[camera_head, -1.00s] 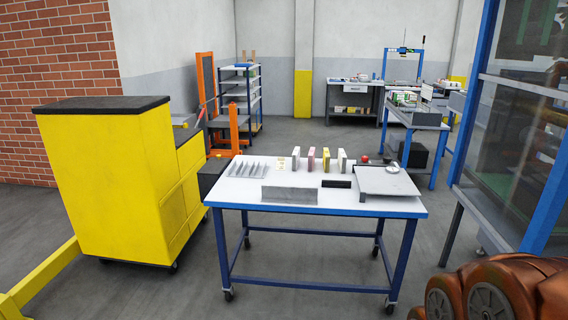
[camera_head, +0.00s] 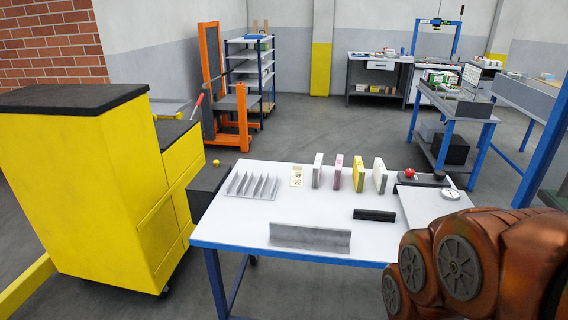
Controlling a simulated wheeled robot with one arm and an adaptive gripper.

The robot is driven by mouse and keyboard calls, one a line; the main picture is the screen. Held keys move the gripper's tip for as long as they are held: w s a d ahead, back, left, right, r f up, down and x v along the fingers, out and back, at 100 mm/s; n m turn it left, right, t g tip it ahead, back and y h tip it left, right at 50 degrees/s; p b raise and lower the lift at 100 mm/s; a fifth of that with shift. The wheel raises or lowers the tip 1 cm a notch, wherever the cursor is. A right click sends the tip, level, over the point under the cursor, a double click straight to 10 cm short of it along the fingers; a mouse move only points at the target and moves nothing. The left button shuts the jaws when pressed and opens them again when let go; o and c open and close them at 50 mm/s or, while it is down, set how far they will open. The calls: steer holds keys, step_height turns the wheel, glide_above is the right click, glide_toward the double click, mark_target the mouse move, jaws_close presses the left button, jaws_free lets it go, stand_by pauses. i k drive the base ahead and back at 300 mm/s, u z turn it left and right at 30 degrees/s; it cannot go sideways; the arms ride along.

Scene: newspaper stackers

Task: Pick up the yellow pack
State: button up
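The yellow pack (camera_head: 358,174) stands upright near the back of the white-topped table (camera_head: 222,225). It is in a row of thin packs, between a pink and white pack (camera_head: 338,173) on its left and a white pack (camera_head: 379,176) on its right. Another white pack (camera_head: 317,171) stands at the row's left end. There are gaps between the packs. My orange-brown arm fills the lower right corner and covers the table's right front part. My gripper is not in view.
A grey angle bar (camera_head: 310,237) and a black block (camera_head: 374,215) lie in front of the packs. A ribbed rack (camera_head: 252,187) is at the left. A grey plate with a round dial (camera_head: 450,194) is at the right. A yellow cabinet (camera_head: 105,200) stands close to the table's left.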

mark_target(359, 173)
steer(key=u, duration=0.05)
steer(key=i, duration=0.45)
steer(key=u, duration=0.05)
steer(key=k, duration=1.2)
steer(key=z, duration=0.85)
steer(key=i, duration=1.9)
steer(key=u, duration=0.8)
